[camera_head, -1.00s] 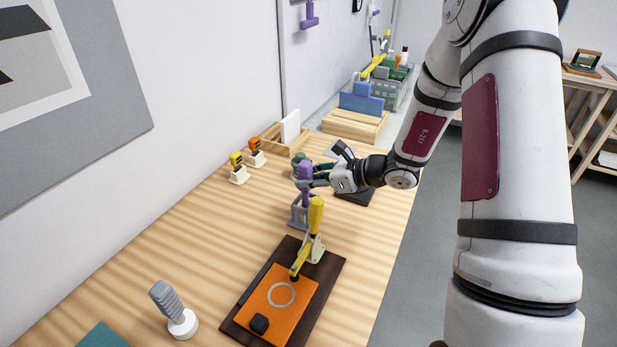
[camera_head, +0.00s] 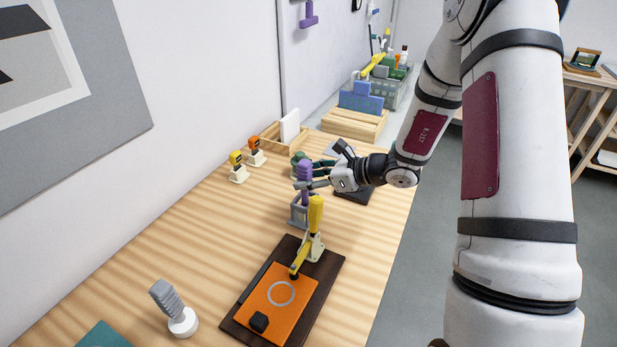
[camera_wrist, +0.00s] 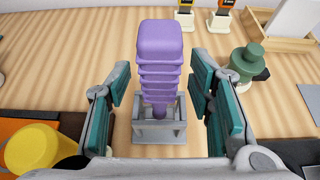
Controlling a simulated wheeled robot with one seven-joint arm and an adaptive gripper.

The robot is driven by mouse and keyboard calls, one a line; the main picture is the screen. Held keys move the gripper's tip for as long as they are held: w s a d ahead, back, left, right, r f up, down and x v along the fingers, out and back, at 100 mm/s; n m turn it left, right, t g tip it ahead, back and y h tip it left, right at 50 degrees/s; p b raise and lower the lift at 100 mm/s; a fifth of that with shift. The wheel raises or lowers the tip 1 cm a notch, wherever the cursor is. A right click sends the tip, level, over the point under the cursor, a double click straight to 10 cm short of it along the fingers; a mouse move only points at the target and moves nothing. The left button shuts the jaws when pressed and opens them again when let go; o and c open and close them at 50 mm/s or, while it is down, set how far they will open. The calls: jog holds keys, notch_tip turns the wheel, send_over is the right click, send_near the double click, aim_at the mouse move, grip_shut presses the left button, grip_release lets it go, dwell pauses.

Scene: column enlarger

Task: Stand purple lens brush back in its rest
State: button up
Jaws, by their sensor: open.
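The purple lens brush (camera_head: 304,171) stands upright with its lower end inside its grey rest (camera_head: 297,213). In the wrist view the brush (camera_wrist: 159,62) has a ribbed handle with a blocky top, and the rest (camera_wrist: 160,132) is a square open frame around its foot. My gripper (camera_head: 313,184) is at the brush from the right. In the wrist view its teal-padded fingers (camera_wrist: 160,98) are open on both sides of the brush, with gaps to it. The brush's tip is hidden within the rest.
A yellow-handled lever (camera_head: 315,215) on a dark board with an orange plate stands just in front. A green knobbed piece (camera_wrist: 246,62) is close by. Orange and yellow-topped stands (camera_head: 238,168) are at the wall side.

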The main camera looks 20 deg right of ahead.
jog(key=p+v, duration=0.3)
jog(key=v, duration=0.4)
jog(key=shift+s+d, duration=0.2)
jog(key=shift+s, duration=0.05)
dwell(1.2)
jog(key=shift+r, duration=0.15)
jog(key=v, duration=1.2)
dwell(0.7)
jog(key=s+a+r+n+g+h, duration=0.1)
jog(key=s+a+r+n+g, duration=0.2)
jog(key=s+a+r+n, duration=0.3)
jog(key=s+a+r+n+g+h, duration=0.1)
jog(key=s+a+r+n+g, duration=0.25)
jog(key=a+n, duration=0.45)
jog(key=s+r+n+t+h, duration=0.1)
jog(key=s+r+n+h, duration=0.2)
jog(key=s+n, duration=0.2)
jog(key=s+r+n+t+h+b, duration=0.1)
jog(key=s+r+n+t+h, duration=0.1)
jog(key=s+n, duration=0.4)
jog(key=shift+r+n+h, duration=0.65)
jog(key=shift+n+h, duration=0.25)
jog(key=shift+h, duration=0.2)
